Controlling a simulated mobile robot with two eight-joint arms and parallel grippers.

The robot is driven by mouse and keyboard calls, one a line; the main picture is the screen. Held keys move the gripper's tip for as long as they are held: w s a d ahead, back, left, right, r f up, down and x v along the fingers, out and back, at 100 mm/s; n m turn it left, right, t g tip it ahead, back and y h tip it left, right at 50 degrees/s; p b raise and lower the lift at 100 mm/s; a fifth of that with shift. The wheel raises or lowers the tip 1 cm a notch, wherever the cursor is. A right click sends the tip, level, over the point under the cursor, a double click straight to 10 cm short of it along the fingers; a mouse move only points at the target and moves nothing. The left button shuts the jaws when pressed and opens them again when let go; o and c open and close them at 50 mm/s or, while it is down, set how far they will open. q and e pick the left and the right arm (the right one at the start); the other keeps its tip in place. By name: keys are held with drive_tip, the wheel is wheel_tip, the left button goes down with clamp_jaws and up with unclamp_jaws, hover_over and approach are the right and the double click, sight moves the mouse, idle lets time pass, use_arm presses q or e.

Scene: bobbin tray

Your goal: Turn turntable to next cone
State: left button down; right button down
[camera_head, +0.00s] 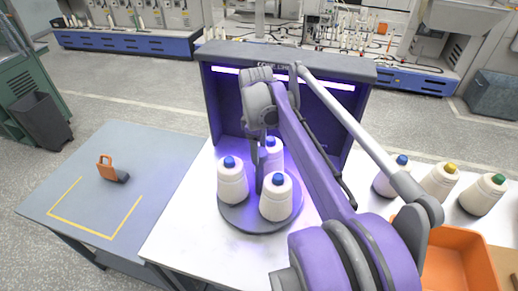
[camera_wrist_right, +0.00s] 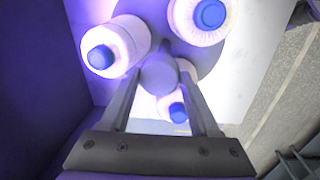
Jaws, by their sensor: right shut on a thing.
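The round grey turntable (camera_head: 240,218) sits on the white table in front of a dark, purple-lit booth. Three white cones with blue tips stand upright on it: one at left (camera_head: 232,182), one at front right (camera_head: 275,200), one at the back (camera_head: 273,152). All three also show in the right wrist view. My right gripper (camera_head: 261,180) reaches down among the cones at the turntable's middle. In the right wrist view its fingers are closed around a round grey central knob (camera_wrist_right: 160,74). The fingers partly hide the front of the disc's centre. My left gripper is not seen.
The booth (camera_head: 359,109) walls the back. At right stand cones with blue (camera_head: 390,178), yellow (camera_head: 440,182) and green (camera_head: 483,195) tips, beside an orange crate (camera_head: 462,238). A grey-blue table (camera_head: 70,205) at left bears an orange-handled tool (camera_head: 112,170).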

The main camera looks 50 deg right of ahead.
drive_tip(key=shift+n, duration=0.6)
idle(0.3)
drive_tip(key=shift+c, duration=0.6)
unclamp_jaws()
wheel_tip(320, 180, up, 11)
drive_tip(key=shift+s+a+p, duration=0.2)
drive_tip(key=shift+a+p, duration=0.1)
drive_tip(key=shift+a, duration=0.1)
drive_tip(key=shift+f, duration=0.2)
